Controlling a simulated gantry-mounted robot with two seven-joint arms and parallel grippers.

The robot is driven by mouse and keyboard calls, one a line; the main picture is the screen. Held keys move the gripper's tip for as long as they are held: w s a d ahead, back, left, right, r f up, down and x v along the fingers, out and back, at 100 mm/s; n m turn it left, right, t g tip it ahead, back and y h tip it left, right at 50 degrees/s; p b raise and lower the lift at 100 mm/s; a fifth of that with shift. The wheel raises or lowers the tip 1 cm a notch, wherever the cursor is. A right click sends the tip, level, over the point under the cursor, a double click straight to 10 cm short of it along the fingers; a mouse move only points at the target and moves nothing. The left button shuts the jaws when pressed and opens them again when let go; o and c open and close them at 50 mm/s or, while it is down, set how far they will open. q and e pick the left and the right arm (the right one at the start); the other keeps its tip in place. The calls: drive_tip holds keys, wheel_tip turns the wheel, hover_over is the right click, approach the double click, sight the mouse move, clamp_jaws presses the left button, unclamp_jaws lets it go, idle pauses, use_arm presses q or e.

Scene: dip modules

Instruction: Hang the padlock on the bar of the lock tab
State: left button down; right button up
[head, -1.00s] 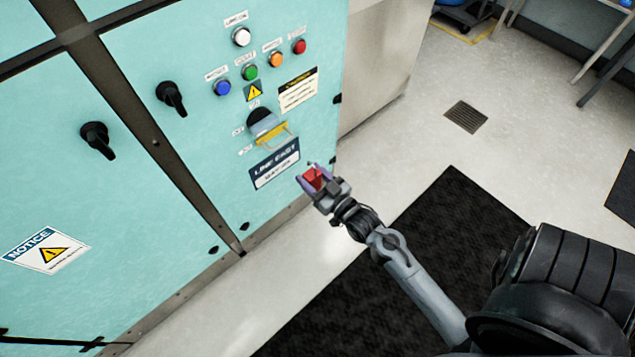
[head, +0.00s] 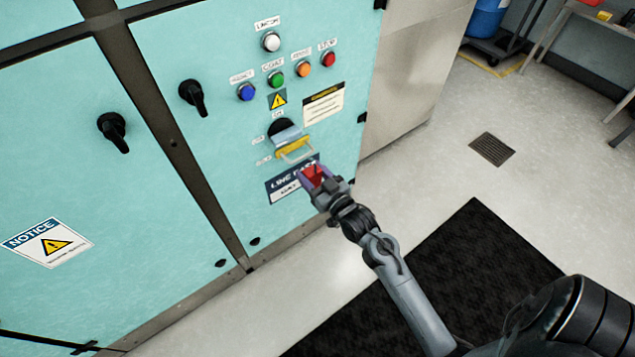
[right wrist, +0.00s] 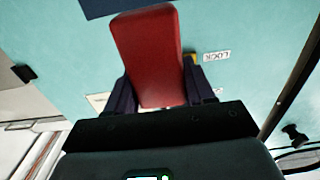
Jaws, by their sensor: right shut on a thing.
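The red padlock (head: 313,174) is held between the fingers of my right gripper (head: 314,178), just in front of the LINE sign on the teal cabinet. In the right wrist view the padlock's red body (right wrist: 148,50) fills the space between the dark purple fingers (right wrist: 160,88); its shackle cannot be made out. The lock tab (head: 294,148) is yellow with a pale bar, below the grey-blue handle of the rotary switch (head: 284,132). The padlock is below and slightly right of the tab, apart from it in the head view. My left gripper is not in view.
The teal cabinet (head: 180,150) carries a row of coloured buttons (head: 277,80) above the switch and two black knobs (head: 192,97) to the left. A black mat (head: 450,270) lies on the floor. A table and a blue drum (head: 487,18) stand at the far right.

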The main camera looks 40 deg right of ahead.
drive_tip(key=shift+w+d+f+b, duration=0.1)
drive_tip(key=shift+w+f+b, duration=0.15)
drive_tip(key=shift+w+b, duration=0.4)
drive_tip(key=shift+w+d+f+b, duration=0.1)
drive_tip(key=shift+w+f+b, duration=0.15)
drive_tip(key=shift+w+b, duration=0.35)
drive_tip(key=shift+w+d+f+b, duration=0.1)
drive_tip(key=shift+w+f+b, duration=0.25)
drive_tip(key=shift+w, duration=0.5)
drive_tip(key=shift+r, duration=0.1)
drive_tip(key=o, duration=1.2)
